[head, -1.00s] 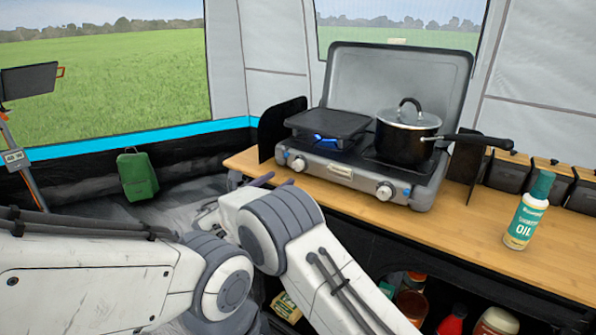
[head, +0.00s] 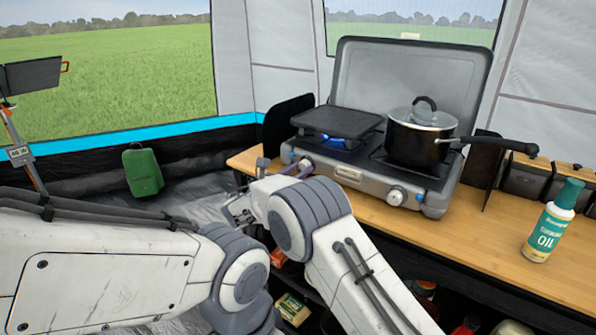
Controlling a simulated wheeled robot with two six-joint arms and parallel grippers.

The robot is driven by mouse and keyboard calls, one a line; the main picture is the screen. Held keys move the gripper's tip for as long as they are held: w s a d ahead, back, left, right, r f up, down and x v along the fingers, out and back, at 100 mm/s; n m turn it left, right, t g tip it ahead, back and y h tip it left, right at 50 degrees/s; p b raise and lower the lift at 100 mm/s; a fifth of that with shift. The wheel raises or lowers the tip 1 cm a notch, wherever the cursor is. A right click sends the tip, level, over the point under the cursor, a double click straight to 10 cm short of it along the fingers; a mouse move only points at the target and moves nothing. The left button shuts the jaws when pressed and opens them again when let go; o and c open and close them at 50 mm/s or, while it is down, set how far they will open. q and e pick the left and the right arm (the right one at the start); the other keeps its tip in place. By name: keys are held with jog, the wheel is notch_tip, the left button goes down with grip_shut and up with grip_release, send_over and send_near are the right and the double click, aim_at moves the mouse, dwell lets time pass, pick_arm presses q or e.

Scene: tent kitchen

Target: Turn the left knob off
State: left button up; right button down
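The two-burner camping stove (head: 348,178) stands on the wooden counter with its lid up. A blue flame (head: 342,142) burns under the griddle (head: 337,121) on the left side. My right gripper (head: 281,167) is in front of the stove's left end. Its grey fingers look apart, one close to the left knob; whether it touches cannot be told. My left arm comes in from the left; its gripper does not show.
A lidded black pot (head: 417,143) sits on the right burner, its handle pointing right. The right knob (head: 396,196) is below it. An oil bottle (head: 549,226) stands on the wooden counter (head: 490,245). A dark wind panel (head: 286,123) stands left of the stove.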

jog(key=shift+f+m+b, duration=0.2)
jog(key=shift+m+b, duration=0.4)
jog(key=shift+b, duration=0.2)
jog(key=m+b, duration=0.4)
jog(key=b, duration=0.1)
jog(key=m+b, duration=0.4)
jog(key=b, duration=0.1)
jog(key=shift+a+f+m+b, duration=0.1)
jog(key=shift+f+m+b, duration=0.1)
jog(key=shift+m+b, duration=0.15)
jog(key=m+b, duration=0.8)
jog(key=b, duration=0.1)
jog(key=m+b, duration=0.3)
jog(key=shift+a+r+m, duration=0.1)
jog(key=shift+r+m, duration=0.05)
jog(key=shift+m, duration=0.2)
jog(key=m+b, duration=0.2)
jog(key=shift+m, duration=0.3)
jog(key=m+b, duration=0.1)
jog(key=m, duration=0.2)
jog(key=shift+r+b, duration=0.15)
jog(key=shift+b, duration=0.15)
jog(key=shift+r+m+b, duration=0.1)
jog(key=shift+m+b, duration=0.3)
jog(key=shift+m, duration=1)
